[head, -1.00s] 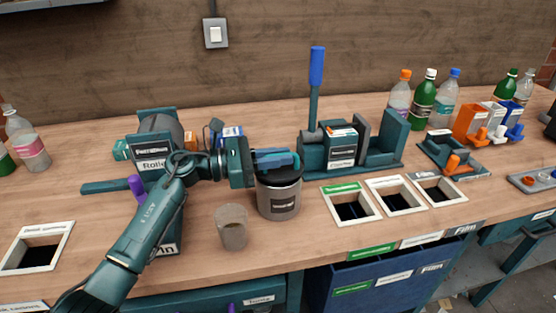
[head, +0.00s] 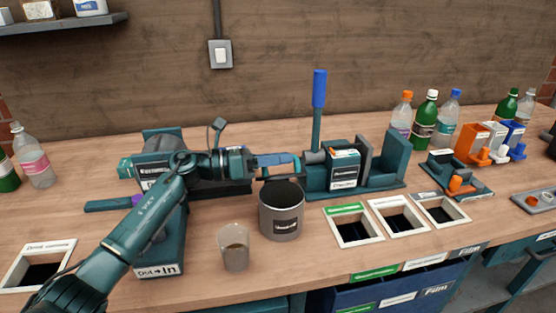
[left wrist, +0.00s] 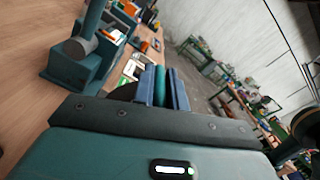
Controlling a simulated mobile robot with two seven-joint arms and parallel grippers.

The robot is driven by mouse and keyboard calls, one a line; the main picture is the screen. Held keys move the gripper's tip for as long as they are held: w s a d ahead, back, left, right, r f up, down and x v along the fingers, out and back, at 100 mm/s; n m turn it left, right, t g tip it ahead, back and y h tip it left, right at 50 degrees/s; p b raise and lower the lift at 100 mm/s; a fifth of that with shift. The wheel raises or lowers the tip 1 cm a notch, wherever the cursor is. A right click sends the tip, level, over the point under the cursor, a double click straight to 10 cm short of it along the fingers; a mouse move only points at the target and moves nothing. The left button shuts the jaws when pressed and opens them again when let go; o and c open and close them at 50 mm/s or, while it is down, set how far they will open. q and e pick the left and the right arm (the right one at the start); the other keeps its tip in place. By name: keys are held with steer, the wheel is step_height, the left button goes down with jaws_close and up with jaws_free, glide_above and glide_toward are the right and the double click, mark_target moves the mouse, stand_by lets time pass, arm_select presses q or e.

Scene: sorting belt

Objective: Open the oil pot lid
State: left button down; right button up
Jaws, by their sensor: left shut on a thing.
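The oil pot (head: 281,222) is a grey cylinder with a dark label, upright on the bench in the head view. Its dark inside shows at the top. My left gripper (head: 284,161), with blue fingers, is just above the pot and is shut on the handle of the dark lid (head: 268,179). The lid is mostly hidden by the fingers and looks raised and tilted over the rim; whether its edge touches the pot is unclear. In the left wrist view, the gripper (left wrist: 161,88) has a teal piece between its fingers. My right gripper is not in view.
A small cup (head: 233,247) stands in front of the pot, to the left. A lever press (head: 343,168) stands close behind the pot to the right. White-framed bench openings (head: 353,242) lie to the right. Several bottles (head: 427,115) stand at the back right.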

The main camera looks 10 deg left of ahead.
arm_select(q)
steer(key=shift+r, duration=0.1)
steer(key=c, duration=1.5)
jaws_free()
steer(key=shift+o, duration=0.2)
steer(key=b+v, duration=0.2)
steer(key=v, duration=1.1)
